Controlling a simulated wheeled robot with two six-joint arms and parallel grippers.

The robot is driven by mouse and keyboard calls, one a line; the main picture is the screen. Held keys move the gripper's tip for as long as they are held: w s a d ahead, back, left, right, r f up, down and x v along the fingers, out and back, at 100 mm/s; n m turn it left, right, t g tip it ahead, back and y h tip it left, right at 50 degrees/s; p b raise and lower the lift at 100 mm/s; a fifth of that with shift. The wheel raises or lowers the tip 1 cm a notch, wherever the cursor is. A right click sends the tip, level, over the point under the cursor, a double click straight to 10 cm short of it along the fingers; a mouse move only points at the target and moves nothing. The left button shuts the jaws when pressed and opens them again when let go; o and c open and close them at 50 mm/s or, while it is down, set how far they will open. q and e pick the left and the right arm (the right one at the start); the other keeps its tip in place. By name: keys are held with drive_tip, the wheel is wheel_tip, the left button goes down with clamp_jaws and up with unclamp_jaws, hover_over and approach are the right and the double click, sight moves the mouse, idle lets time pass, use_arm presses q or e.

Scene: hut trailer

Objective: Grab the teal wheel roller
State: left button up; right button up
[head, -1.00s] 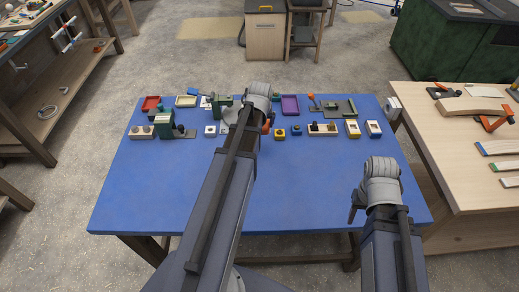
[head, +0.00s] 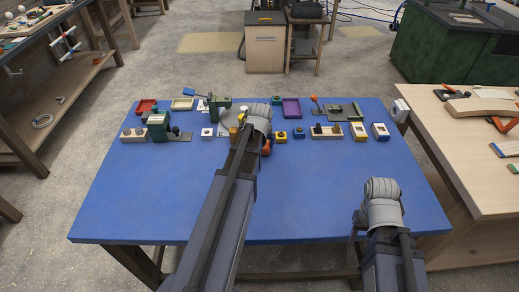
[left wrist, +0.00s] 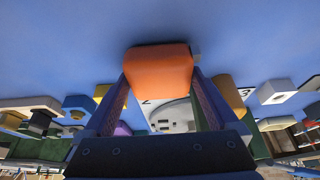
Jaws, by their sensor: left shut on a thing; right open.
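I cannot pick out a teal wheel roller for certain. A small teal-green piece (head: 277,100) shows at the back of the blue table, just right of my left wrist. My left gripper (left wrist: 158,88) is shut on an orange block-like thing (left wrist: 158,70), which fills the space between its fingers in the left wrist view. In the head view, my left arm hides most of this gripper, and only a bit of orange (head: 266,147) shows beside it. My right gripper (head: 354,228) is open and empty over the front right of the table; its fingers are mostly hidden.
The blue table (head: 150,200) is bare at the front. Its back holds a purple tray (head: 291,108), a red tray (head: 146,106), green devices (head: 158,126) and several small blocks. A wooden bench (head: 470,150) stands at the right, and a shelf bench (head: 75,85) at the left.

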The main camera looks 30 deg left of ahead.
use_arm(q)
drive_tip(key=shift+f, duration=0.15)
drive_tip(key=o, duration=1.2)
drive_tip(key=shift+o, duration=0.2)
drive_tip(key=p+v, duration=1.1)
drive_tip(key=v, duration=0.1)
